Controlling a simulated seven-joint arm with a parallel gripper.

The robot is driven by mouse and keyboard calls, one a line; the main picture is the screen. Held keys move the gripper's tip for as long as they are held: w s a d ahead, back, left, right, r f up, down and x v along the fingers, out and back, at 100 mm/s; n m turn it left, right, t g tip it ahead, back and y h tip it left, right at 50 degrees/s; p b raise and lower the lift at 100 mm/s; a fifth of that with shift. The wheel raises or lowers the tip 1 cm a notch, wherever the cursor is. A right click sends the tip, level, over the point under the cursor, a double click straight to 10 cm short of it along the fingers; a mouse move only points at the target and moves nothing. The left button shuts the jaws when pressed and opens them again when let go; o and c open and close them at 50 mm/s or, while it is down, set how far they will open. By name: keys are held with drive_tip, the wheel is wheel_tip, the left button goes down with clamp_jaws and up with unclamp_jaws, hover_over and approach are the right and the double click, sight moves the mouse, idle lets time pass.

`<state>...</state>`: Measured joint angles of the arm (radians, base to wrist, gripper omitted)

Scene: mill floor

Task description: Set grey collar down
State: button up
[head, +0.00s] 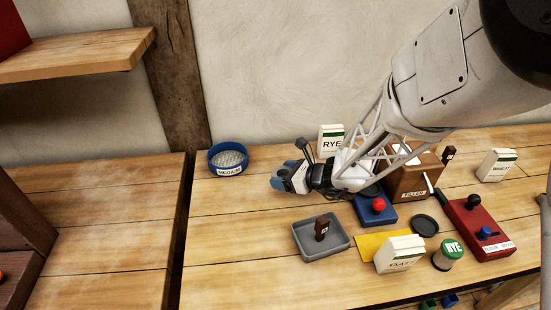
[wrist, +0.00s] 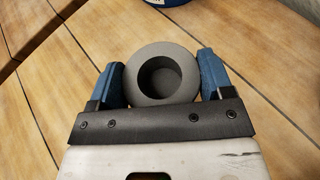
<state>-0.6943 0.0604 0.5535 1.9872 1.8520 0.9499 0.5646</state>
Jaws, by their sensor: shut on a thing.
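The grey collar is a thick round ring with a dark round hollow; it shows in the wrist view (wrist: 188,62). My gripper (wrist: 162,78) is shut on it, with one blue finger on each side. In the head view my gripper (head: 279,184) is over the wooden table, below and right of the blue sieve. The collar is partly hidden by the fingers in the head view. I cannot tell for sure whether the collar touches the table; bare planks show around it in the wrist view.
The blue sieve (head: 228,158), marked MEDIUM, stands at the back left. A grey tray (head: 303,250) with a dark brown piece (head: 322,228) lies nearer the front. Right of it are a yellow sheet (head: 368,243), an OAT bag (head: 399,254) and a blue base (head: 366,214). The table's left part is clear.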

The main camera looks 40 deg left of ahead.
drive_tip(key=shift+w+a, duration=0.1)
hover_over(273, 160)
drive_tip(key=shift+w+f, duration=0.1)
drive_tip(key=shift+f, duration=0.6)
idle(0.4)
drive_tip(key=shift+f, duration=1.75)
drive_tip(key=o, duration=1)
drive_tip(key=shift+f, duration=0.15)
